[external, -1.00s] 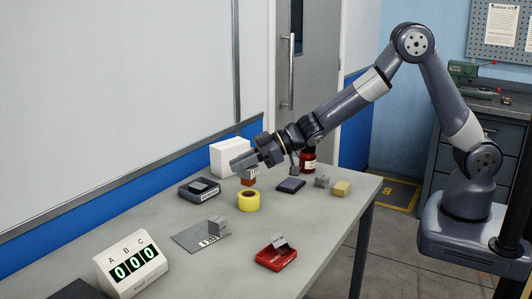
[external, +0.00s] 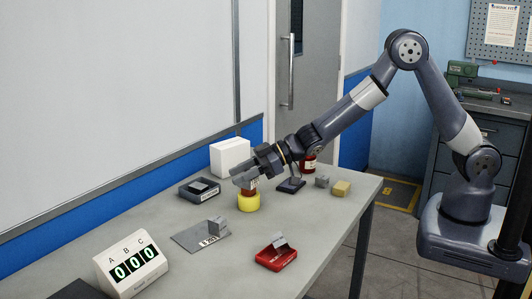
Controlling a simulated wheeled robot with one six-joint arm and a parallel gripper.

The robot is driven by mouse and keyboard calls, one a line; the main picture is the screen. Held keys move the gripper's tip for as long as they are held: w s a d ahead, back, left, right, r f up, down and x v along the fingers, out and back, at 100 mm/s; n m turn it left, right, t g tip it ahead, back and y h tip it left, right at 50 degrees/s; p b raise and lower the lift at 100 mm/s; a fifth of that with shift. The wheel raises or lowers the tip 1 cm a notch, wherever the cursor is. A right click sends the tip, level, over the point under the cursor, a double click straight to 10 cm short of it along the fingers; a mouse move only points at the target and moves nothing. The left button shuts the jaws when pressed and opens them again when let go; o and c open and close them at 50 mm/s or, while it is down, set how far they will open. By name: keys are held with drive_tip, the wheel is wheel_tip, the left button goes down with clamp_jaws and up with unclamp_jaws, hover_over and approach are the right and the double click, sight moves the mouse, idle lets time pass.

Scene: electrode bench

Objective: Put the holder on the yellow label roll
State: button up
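The yellow label roll (external: 249,204) lies flat on the grey table. My gripper (external: 245,181) is directly above it, pointing down and to the left. It is shut on a small reddish-brown and grey piece, which I take to be the holder (external: 250,190). The holder is at the top of the roll, and its lower edge seems to meet the roll's upper rim. I cannot tell whether it rests there or hangs just above. The fingers hide the holder's upper part.
A dark grey tray (external: 200,195) is left of the roll, with a white box (external: 230,156) behind. A grey plate (external: 190,239), red tray (external: 277,260) and counter (external: 131,265) stand in front.

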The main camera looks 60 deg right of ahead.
drive_tip(key=shift+s+d+r, duration=0.1)
drive_tip(key=shift+d+r, duration=0.1)
drive_tip(key=shift+r, duration=0.1)
drive_tip(key=v, duration=1.1)
drive_tip(key=shift+s+d, duration=0.2)
drive_tip(key=shift+r, duration=0.1)
drive_tip(key=x, duration=1.2)
drive_tip(key=shift+a, duration=0.1)
drive_tip(key=shift+r, duration=0.65)
